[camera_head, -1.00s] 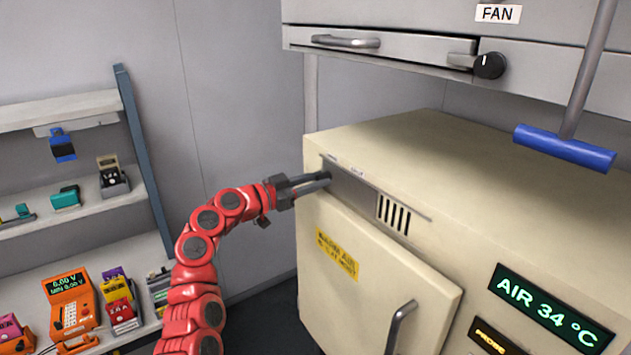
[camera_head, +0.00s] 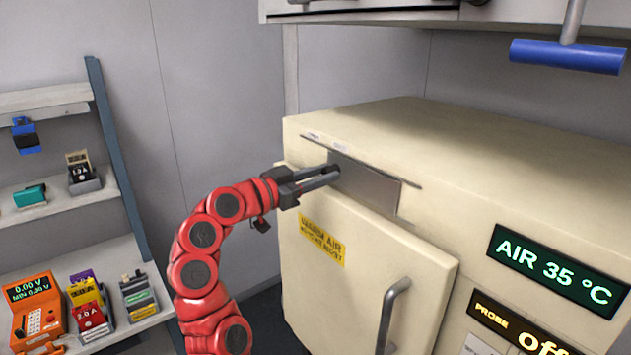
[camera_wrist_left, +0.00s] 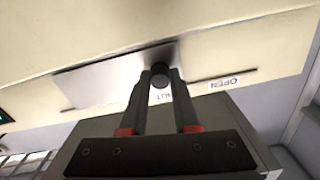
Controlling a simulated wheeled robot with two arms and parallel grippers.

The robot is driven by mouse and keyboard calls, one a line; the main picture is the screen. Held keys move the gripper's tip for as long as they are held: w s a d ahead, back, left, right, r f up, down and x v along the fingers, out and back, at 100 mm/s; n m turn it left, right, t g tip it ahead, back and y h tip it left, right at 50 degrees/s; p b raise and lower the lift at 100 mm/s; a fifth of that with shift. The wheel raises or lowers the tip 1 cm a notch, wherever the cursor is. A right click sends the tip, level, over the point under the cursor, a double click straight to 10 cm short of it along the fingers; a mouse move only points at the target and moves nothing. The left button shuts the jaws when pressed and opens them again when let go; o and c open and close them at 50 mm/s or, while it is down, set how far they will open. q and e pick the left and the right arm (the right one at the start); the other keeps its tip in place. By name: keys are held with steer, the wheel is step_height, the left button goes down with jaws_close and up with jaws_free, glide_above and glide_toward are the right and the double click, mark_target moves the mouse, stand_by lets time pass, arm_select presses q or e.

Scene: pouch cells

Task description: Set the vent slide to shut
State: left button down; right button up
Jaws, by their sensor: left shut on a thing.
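The vent slide (camera_head: 368,187) is a grey metal plate in a track near the top of the cream cabinet's front. In the head view it covers the place where the slots were, and no slots show. My left gripper (camera_head: 334,173) is shut on the slide's dark knob at the plate's left end. The left wrist view shows the knob (camera_wrist_left: 160,78) between the fingertips and the plate (camera_wrist_left: 105,80) beside it. An OPEN label (camera_wrist_left: 224,83) and a partly hidden second label (camera_wrist_left: 167,98) show there. My right gripper is not in view.
The cream cabinet (camera_head: 450,135) has a door with a grey handle (camera_head: 392,310) below the slide. Its display (camera_head: 553,268) reads AIR 35 °C. A blue bar (camera_head: 567,57) hangs at the upper right. Shelves (camera_head: 70,255) with meters stand at the left.

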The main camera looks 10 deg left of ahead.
arm_select(q)
steer(key=shift+d+f, duration=0.1)
steer(key=shift+d, duration=0.05)
steer(key=c, duration=1.1)
jaws_free()
steer(key=o, duration=0.5)
steer(key=shift+s+d, duration=0.15)
steer(key=shift+s, duration=0.05)
steer(key=shift+c, duration=0.2)
steer(key=b+v, duration=0.4)
steer(key=v, duration=1.3)
steer(key=shift+a+b, duration=0.25)
steer(key=shift+b, duration=0.15)
steer(key=shift+s, duration=0.1)
